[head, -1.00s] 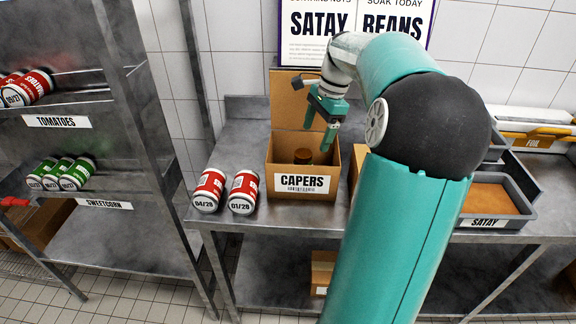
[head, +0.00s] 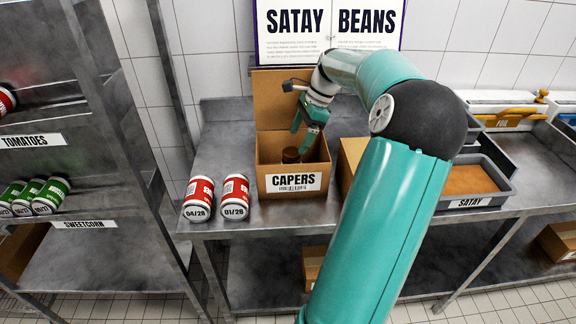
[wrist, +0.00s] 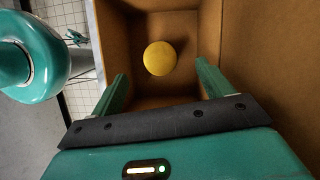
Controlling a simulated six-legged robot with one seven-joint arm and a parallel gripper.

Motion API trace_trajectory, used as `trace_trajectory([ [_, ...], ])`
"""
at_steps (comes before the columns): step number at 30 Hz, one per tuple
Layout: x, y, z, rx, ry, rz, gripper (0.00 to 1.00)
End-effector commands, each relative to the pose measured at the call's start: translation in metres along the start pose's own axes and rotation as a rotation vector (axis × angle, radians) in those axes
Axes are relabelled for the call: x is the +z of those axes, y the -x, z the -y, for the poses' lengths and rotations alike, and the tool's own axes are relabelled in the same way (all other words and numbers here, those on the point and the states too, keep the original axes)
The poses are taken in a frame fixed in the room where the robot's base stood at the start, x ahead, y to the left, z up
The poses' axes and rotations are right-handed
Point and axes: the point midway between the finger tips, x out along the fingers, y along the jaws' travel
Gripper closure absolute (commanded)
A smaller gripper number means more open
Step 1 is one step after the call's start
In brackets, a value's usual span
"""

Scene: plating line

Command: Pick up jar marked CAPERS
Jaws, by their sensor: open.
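An open cardboard box (head: 293,181) labelled CAPERS stands on the steel table. A small dark jar (head: 291,155) is inside it; no lettering on the jar is readable. In the wrist view the jar shows from above as a round yellow lid (wrist: 160,58) on the box floor. My gripper (head: 308,135) is open and empty, its fingers pointing down at the box opening. In the wrist view the two fingers (wrist: 160,85) are spread on either side, with the lid between and beyond them, not touched.
Two red-labelled cans (head: 199,199) stand left of the box. Another cardboard box (head: 352,160) is close on its right, partly behind my arm. A grey SATAY tray (head: 487,200) lies farther right. A shelf rack (head: 100,140) with cans stands at left.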

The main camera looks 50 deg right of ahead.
Motion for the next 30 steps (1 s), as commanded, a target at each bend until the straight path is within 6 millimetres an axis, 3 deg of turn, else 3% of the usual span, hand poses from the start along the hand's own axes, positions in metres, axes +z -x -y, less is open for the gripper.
trace_trajectory([
  [3,-0.001,-0.021,-0.001,0.003,0.0,0.002,0.21],
  [11,0.001,-0.043,0.001,0.003,0.002,0.001,0.21],
  [19,0.003,-0.084,0.001,0.004,0.002,0.002,0.21],
  [28,0.004,-0.091,0.002,0.0,0.003,-0.001,0.21],
  [30,0.004,-0.091,0.002,0.001,0.003,-0.001,0.31],
])
